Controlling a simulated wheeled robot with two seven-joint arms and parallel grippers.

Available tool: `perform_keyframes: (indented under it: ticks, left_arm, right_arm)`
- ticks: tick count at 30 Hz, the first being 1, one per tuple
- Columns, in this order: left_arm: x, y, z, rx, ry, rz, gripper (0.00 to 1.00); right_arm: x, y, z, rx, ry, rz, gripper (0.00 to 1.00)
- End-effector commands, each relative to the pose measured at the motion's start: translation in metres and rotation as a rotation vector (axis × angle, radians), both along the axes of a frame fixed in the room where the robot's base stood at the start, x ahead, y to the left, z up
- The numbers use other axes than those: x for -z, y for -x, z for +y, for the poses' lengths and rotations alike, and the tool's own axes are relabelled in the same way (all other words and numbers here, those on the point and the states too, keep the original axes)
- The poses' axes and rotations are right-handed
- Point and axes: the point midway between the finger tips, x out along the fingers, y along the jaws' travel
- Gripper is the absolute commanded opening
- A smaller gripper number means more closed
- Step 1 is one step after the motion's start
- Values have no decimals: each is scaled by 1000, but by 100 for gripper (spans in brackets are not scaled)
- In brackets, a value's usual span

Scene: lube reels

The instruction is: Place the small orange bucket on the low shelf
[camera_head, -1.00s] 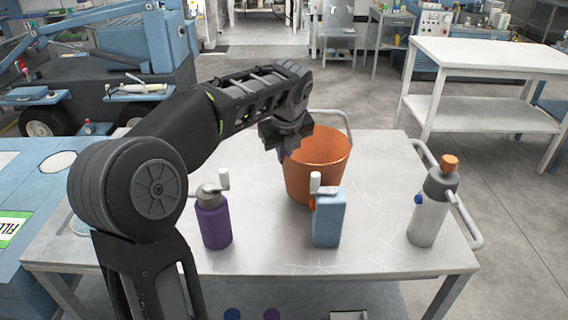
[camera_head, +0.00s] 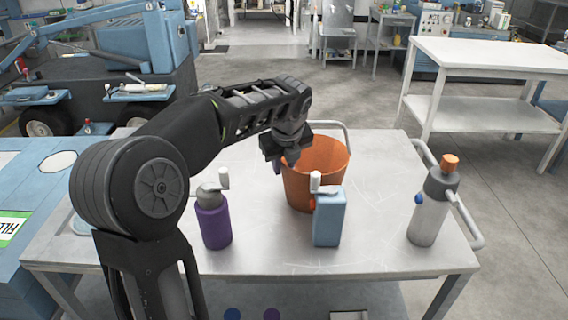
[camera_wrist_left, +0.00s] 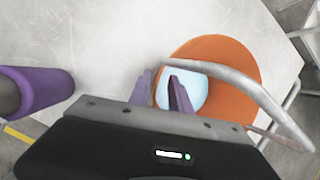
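The orange bucket (camera_head: 315,178) with a grey bar handle stands upright on the near metal table (camera_head: 380,255). My left gripper (camera_head: 282,168) is at the bucket's left rim. In the left wrist view its two purple fingers (camera_wrist_left: 160,92) are apart. One finger overlaps the bucket's pale blue inside and the other is by its left edge; whether they touch the wall is unclear. The bucket (camera_wrist_left: 225,65) and its handle (camera_wrist_left: 255,95) show on the right there. A low shelf (camera_head: 490,115) lies under the white table at right. My right gripper is not in view.
A purple bottle (camera_head: 214,222) stands left of the bucket, and a blue can (camera_head: 329,220) stands close in front of it. A white bottle with an orange cap (camera_head: 430,210) stands at the table's right. The right table's shelf looks bare. Open floor lies between the tables.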

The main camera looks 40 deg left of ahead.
Motion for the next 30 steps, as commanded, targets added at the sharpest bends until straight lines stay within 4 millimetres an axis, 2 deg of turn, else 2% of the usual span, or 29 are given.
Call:
perform_keyframes:
  ticks: [5,10,24,30]
  left_arm:
    - [-2,0,0,0,0,0,24]
    - [-13,3,-4,2,0,-3,24]
    - [-95,29,-28,1,0,-3,24]
    - [-111,35,-32,0,0,-1,24]
  right_arm:
    - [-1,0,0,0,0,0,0]
    - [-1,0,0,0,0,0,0]
    - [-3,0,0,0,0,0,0]
    - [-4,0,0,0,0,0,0]
